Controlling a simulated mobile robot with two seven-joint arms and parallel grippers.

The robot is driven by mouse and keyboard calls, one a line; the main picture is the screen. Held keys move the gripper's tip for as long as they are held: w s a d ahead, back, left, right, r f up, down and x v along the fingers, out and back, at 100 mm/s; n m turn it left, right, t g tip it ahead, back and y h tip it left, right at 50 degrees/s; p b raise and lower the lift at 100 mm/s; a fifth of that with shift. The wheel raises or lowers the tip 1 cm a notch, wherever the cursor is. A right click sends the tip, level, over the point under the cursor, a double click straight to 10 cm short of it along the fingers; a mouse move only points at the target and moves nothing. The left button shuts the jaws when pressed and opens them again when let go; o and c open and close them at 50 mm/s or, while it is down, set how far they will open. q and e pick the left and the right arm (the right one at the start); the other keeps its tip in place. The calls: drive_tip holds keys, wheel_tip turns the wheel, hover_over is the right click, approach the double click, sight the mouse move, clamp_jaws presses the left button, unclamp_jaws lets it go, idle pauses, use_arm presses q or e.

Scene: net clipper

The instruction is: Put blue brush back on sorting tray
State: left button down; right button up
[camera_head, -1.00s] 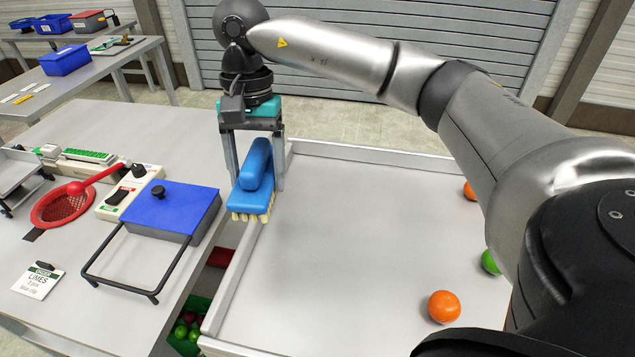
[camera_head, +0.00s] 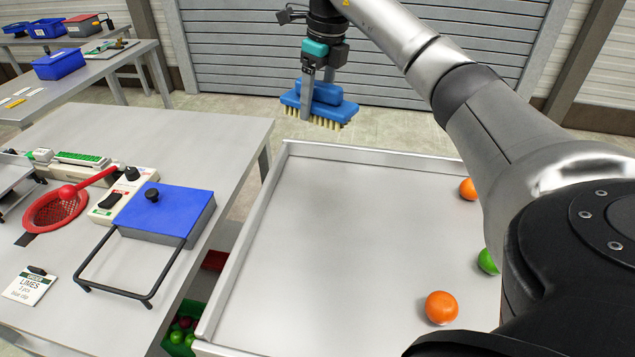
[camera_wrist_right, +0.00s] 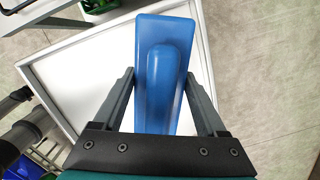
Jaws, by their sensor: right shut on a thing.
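The blue brush (camera_head: 337,108) has a blue back and handle and pale bristles that point down. My right gripper (camera_head: 307,112) is shut on it and holds it in the air above the far edge of the white sorting tray (camera_head: 350,230). In the right wrist view the brush (camera_wrist_right: 165,60) lies between the two fingers of my right gripper (camera_wrist_right: 165,85), with the tray's rim (camera_wrist_right: 45,85) below. My left gripper is in neither view.
Two orange balls (camera_head: 441,308) and a green ball (camera_head: 487,262) lie on the tray's right side. A table (camera_head: 215,150) at left holds a blue-topped box (camera_head: 165,210), a red net scoop (camera_head: 55,208) and a limes card (camera_head: 30,286). The tray's middle is clear.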

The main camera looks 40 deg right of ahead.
wheel_tip(320, 180, down, 19)
drive_tip(key=b, duration=0.3)
drive_tip(key=shift+f, duration=0.2)
drive_tip(key=o, duration=1.2)
drive_tip(key=shift+o, duration=0.2)
drive_tip(key=shift+r, duration=0.3)
wheel_tip(320, 180, up, 12)
drive_tip(key=s+p, duration=0.1)
drive_tip(key=p, duration=0.1)
drive_tip(key=shift+s+d+f, duration=0.2)
drive_tip(key=shift+s, duration=0.15)
